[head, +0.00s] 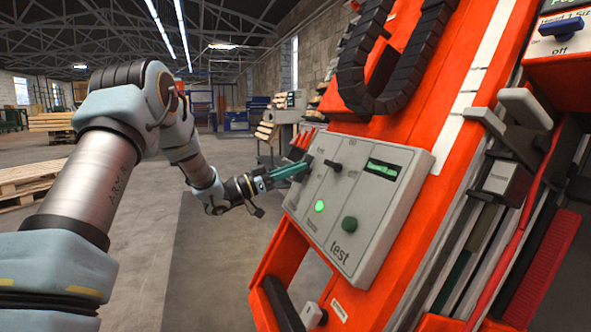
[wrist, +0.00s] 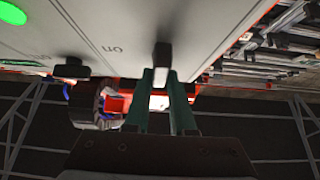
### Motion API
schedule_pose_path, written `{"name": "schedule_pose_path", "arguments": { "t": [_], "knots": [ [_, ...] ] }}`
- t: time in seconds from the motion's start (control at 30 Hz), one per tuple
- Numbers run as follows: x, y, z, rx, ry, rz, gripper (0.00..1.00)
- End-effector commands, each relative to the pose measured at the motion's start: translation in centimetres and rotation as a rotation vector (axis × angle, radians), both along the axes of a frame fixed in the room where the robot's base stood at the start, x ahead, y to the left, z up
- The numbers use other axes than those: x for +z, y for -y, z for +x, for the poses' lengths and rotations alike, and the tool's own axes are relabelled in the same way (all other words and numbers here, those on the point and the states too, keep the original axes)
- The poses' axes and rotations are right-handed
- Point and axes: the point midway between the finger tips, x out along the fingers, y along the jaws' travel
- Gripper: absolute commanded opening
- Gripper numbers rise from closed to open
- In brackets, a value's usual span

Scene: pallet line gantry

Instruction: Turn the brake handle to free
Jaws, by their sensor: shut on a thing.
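The grey control panel (head: 345,200) is fixed to the orange frame. My gripper (head: 302,168) reaches its upper left part from the left. In the wrist view, the green fingers of my gripper (wrist: 161,80) are shut on a dark handle (wrist: 162,54) that stands out from the panel face. I take this as the brake handle; its label cannot be read, and the fingers hide part of it. In the head view it is mostly hidden by the fingertips. A second dark lever (head: 333,165) sits beside it; this shows as a dark knob in the wrist view (wrist: 70,68).
The panel also has a lit green lamp (head: 319,206), a dark green button (head: 349,223) above "test", and a green display (head: 383,168). A blue knob (head: 562,28) marked "Off" is at upper right. Open floor lies left of the frame, with wooden pallets (head: 30,180) farther off.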

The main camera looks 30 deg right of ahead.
Motion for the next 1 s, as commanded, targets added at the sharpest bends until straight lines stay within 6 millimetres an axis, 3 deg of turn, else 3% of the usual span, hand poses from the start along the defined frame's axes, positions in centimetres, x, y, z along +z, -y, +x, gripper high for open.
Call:
{"name": "schedule_pose_path", "arguments": {
  "t": [0.07,0.1,0.33,0.67,1.0],
  "knots": [
    [0.0,0.0,0.0,0.0,0.001,0.001,0.0],
    [0.0,0.0,0.0,0.0,0.001,0.001,0.27],
    [0.0,0.0,0.0,0.0,0.0,0.0,0.53],
    [-0.1,-0.5,0.1,0.002,-0.001,0.001,0.53],
    [-1.7,-6.2,0.9,0.003,-0.003,0.001,0.53]
  ]
}}
